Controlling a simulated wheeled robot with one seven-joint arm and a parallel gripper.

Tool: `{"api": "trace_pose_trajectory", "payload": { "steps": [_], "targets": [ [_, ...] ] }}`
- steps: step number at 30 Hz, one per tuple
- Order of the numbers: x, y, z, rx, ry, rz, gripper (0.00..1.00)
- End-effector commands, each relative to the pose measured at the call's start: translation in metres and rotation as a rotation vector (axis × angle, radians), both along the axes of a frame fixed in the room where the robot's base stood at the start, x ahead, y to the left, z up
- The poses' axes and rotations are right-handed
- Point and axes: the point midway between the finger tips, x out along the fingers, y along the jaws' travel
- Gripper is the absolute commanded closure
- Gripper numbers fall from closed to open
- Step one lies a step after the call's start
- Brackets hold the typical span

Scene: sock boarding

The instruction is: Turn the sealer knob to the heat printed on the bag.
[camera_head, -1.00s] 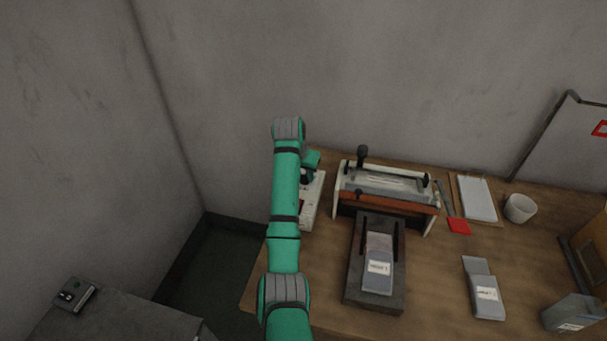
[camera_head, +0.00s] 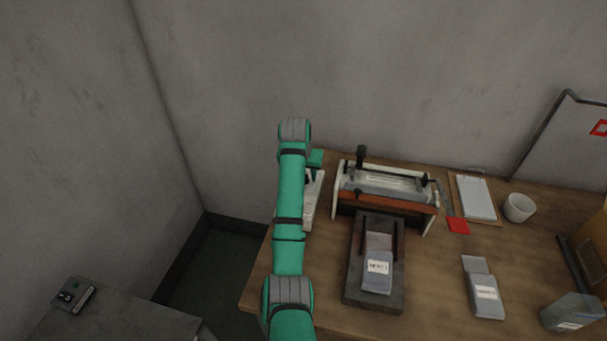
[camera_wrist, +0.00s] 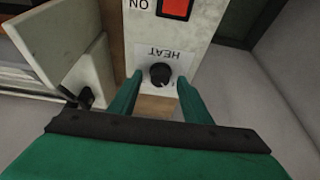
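The black sealer knob (camera_wrist: 160,74) sits on a white panel (camera_wrist: 202,30) with the word HEAT printed upside down beside it in the wrist view. My gripper (camera_wrist: 158,88) is open, with one green finger on each side of the knob and gaps between. I cannot tell how far its tips are above the panel. In the head view my arm hides the knob and most of the white control box (camera_head: 314,198). The bag (camera_head: 378,262) lies on a dark stand before the sealer (camera_head: 385,190); its label is too small to read surely.
A red switch (camera_wrist: 176,8) is close to the knob. Another labelled bag (camera_head: 485,291) lies on the wooden table to the right. The wall is close behind the table.

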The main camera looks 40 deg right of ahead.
Motion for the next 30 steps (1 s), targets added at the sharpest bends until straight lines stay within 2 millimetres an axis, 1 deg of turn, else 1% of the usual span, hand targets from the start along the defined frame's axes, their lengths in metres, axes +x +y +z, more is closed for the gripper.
{"api": "trace_pose_trajectory", "payload": {
  "steps": [8, 11, 14, 24, 27, 30],
  "targets": [
    [0.000, 0.000, 0.000, 0.000, 0.000, -0.001, 0.55],
    [-0.001, 0.001, 0.004, 0.000, -0.001, -0.001, 0.55],
    [-0.003, 0.004, 0.015, -0.002, -0.002, -0.001, 0.55],
    [-0.019, 0.022, 0.072, -0.001, -0.003, -0.001, 0.55],
    [-0.022, 0.026, 0.085, -0.001, -0.002, -0.001, 0.55],
    [-0.025, 0.029, 0.093, 0.000, -0.001, 0.000, 0.55]
  ]
}}
